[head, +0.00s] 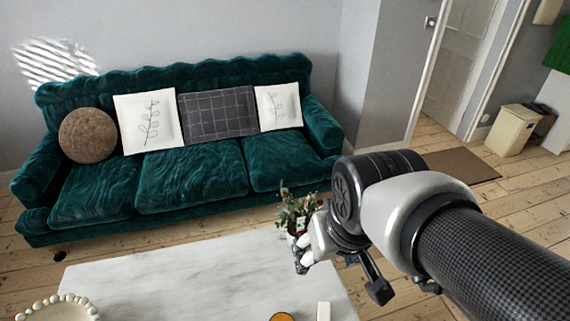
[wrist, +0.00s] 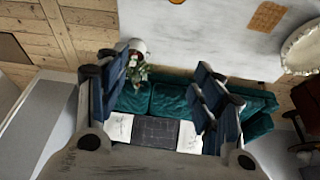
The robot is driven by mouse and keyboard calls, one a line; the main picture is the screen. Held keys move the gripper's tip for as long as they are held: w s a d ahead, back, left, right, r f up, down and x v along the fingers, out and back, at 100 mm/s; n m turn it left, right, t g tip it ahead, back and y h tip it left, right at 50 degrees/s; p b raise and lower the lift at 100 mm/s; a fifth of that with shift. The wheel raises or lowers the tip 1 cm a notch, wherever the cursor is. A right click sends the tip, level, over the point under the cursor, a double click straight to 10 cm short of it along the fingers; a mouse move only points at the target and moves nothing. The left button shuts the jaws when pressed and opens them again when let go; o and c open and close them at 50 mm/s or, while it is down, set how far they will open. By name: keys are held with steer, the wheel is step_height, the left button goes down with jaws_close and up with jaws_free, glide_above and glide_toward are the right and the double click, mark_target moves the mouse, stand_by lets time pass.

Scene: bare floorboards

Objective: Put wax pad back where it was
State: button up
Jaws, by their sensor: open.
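An amber-orange patterned pad (wrist: 267,16), which may be the wax pad, lies flat on the white marble table (wrist: 220,35) in the wrist view. In the head view an orange piece (head: 282,317) shows at the bottom edge, mostly cut off; I cannot tell for sure that it is the same thing. My gripper (head: 340,268) is beyond the right part of the table in the head view. In the wrist view my gripper (wrist: 156,72) has its fingers wide apart with nothing held between them. The pad is apart from the fingers.
A small white block (head: 323,311) stands near the orange piece. A cream beaded bowl (head: 58,309) is at the table's left. A potted plant (head: 297,212) is close to my gripper. A green sofa (head: 190,180) stands behind the table.

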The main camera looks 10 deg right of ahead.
steer(key=s+a+r, duration=0.1)
steer(key=s, duration=0.5)
steer(key=shift+n+t, duration=0.3)
steer(key=shift+c, duration=0.2)
